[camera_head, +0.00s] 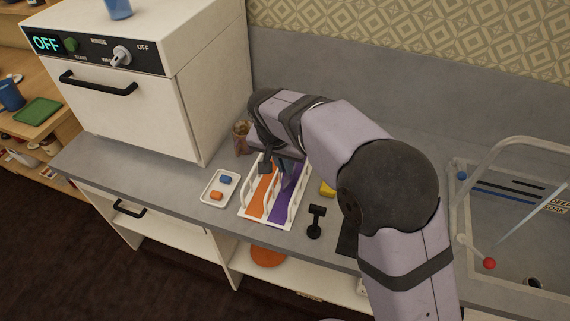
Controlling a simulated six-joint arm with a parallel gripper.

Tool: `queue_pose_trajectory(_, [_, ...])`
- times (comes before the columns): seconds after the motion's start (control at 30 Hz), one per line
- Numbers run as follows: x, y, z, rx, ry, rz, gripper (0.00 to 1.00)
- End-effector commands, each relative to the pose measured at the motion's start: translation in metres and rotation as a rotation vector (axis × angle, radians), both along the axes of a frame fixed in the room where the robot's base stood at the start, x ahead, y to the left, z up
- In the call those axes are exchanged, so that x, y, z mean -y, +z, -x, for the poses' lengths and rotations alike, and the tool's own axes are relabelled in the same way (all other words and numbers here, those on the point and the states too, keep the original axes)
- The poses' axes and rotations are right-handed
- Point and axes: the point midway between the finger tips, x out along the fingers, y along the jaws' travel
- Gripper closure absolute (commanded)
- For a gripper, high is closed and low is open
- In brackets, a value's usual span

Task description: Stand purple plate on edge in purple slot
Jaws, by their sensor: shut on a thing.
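A white rack (246,212) stands on the counter, with an orange slot strip (258,194) on its left and a purple slot strip (282,209) on its right. My gripper (280,170) is over the back part of the rack, pointing down. It is shut on what looks like the purple plate (289,177), seen nearly edge-on and upright above the purple strip. My arm covers part of the plate and the back of the rack. I cannot tell whether the plate's lower edge touches the slot.
A white tray (208,196) with small blue and orange pieces is left of the rack. A brown cup (241,137) stands behind it. A yellow object (327,189) and a black stand (315,222) are to the right. A white appliance (140,105) is at left, a sink (500,215) at right.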

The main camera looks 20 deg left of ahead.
Motion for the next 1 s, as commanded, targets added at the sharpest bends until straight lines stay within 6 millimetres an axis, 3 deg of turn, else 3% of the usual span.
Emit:
queue_pose_trajectory(0.93, [0.000, -0.010, 0.000, 0.001, 0.000, -0.001, 1.00])
queue_pose_trajectory(0.97, [0.000, -0.009, 0.000, 0.001, 0.000, -0.001, 0.89])
queue_pose_trajectory(1.0, [0.000, -0.009, 0.000, 0.001, 0.000, -0.001, 0.84])
